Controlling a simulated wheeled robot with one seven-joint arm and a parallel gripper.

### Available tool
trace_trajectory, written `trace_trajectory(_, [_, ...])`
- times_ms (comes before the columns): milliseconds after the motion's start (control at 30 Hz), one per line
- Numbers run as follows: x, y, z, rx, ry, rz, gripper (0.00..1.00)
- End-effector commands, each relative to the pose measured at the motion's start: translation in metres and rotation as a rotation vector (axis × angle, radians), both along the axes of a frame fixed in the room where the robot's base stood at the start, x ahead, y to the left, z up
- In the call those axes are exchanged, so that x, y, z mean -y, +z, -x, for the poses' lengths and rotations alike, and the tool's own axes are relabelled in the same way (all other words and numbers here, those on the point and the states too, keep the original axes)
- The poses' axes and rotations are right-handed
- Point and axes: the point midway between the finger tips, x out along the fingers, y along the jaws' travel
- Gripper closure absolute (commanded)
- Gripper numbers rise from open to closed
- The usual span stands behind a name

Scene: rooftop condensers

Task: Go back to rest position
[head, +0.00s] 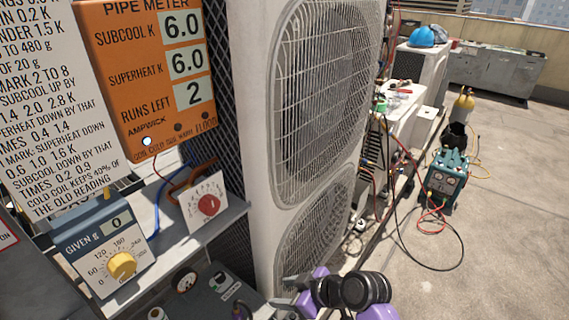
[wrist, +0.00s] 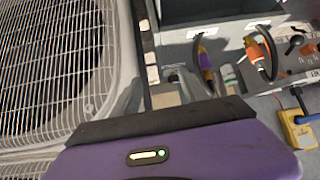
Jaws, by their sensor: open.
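My gripper (head: 292,292) is at the bottom middle of the head view, purple with dark parts, in front of the lower part of the large white condenser (head: 258,150). It holds nothing that I can see. In the wrist view its purple body fills the bottom, and the grey fingers stand apart beyond its dark edge. The condenser's grille is at the left of that view. Part of my arm is cut off by the bottom edge of the head view.
An orange pipe meter (head: 148,75) reads 6.0, 6.0 and 2 runs left. A blue-grey box (head: 88,243) with a yellow knob reads 0. A card with a red dial (head: 207,204) stands on the shelf. A teal machine (head: 446,176) with hoses stands right; open floor lies beyond.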

Motion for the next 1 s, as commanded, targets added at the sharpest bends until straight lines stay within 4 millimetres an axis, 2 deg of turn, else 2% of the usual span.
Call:
trace_trajectory(167, [0.005, 0.017, -0.022, 0.053, -0.097, -0.028, 0.48])
trace_trajectory(333, [0.016, 0.042, -0.044, 0.132, -0.223, -0.077, 0.48])
trace_trajectory(433, [0.024, 0.055, -0.05, 0.179, -0.316, -0.123, 0.48])
trace_trajectory(567, [0.036, 0.068, -0.047, 0.236, -0.44, -0.192, 0.48])
trace_trajectory(667, [0.046, 0.076, -0.038, 0.276, -0.534, -0.247, 0.48])
trace_trajectory(767, [0.061, 0.082, -0.02, 0.317, -0.636, -0.307, 0.48])
trace_trajectory(867, [0.078, 0.088, 0.007, 0.363, -0.744, -0.369, 0.48])
trace_trajectory(1000, [0.106, 0.098, 0.056, 0.427, -0.878, -0.439, 0.48])
